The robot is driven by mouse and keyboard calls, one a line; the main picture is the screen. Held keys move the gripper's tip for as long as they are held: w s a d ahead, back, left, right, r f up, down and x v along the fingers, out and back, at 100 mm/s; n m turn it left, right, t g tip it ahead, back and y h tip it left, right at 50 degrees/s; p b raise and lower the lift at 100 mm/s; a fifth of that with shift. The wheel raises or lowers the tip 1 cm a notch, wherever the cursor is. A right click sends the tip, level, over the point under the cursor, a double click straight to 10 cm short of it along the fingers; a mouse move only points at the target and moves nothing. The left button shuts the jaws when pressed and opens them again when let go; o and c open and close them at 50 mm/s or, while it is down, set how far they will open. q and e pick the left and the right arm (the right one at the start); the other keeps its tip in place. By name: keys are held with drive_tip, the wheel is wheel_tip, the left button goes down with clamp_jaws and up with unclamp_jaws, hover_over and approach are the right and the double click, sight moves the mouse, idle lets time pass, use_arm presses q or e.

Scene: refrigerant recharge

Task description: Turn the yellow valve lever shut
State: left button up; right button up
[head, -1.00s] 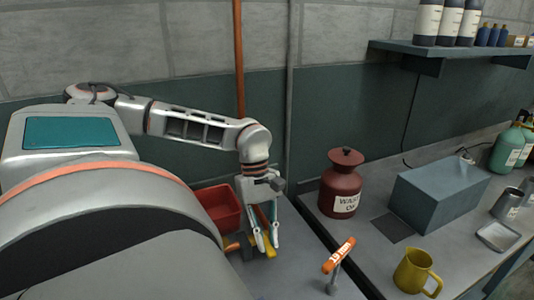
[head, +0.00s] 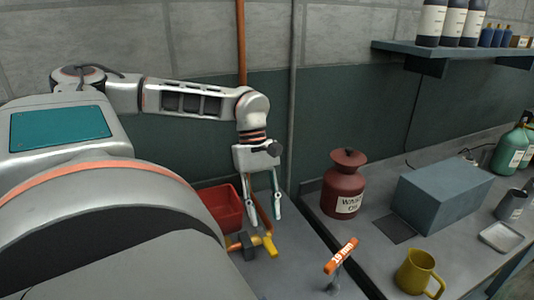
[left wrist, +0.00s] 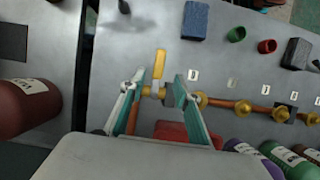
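The yellow valve lever (head: 270,246) sits on a copper pipe on the grey worktop. In the left wrist view the lever (left wrist: 159,68) points across the pipe line, at about a right angle to it. My left gripper (head: 264,216) hangs fingers-down just above and behind the lever in the head view. In the left wrist view its two fingers (left wrist: 158,88) are apart, with the valve end of the lever seen between them. Nothing is held, and the lever looks clear of the fingers. My right gripper is in neither view.
A red bin (head: 220,206) stands beside the valve. An orange-handled tool (head: 341,256) stands at the front. A waste oil can (head: 344,186), a grey box (head: 442,192) and a yellow jug (head: 416,272) are to the right. Brass fittings (left wrist: 243,108) continue along the pipe.

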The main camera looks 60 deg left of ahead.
use_arm(q)
drive_tip(key=shift+v, duration=2.25)
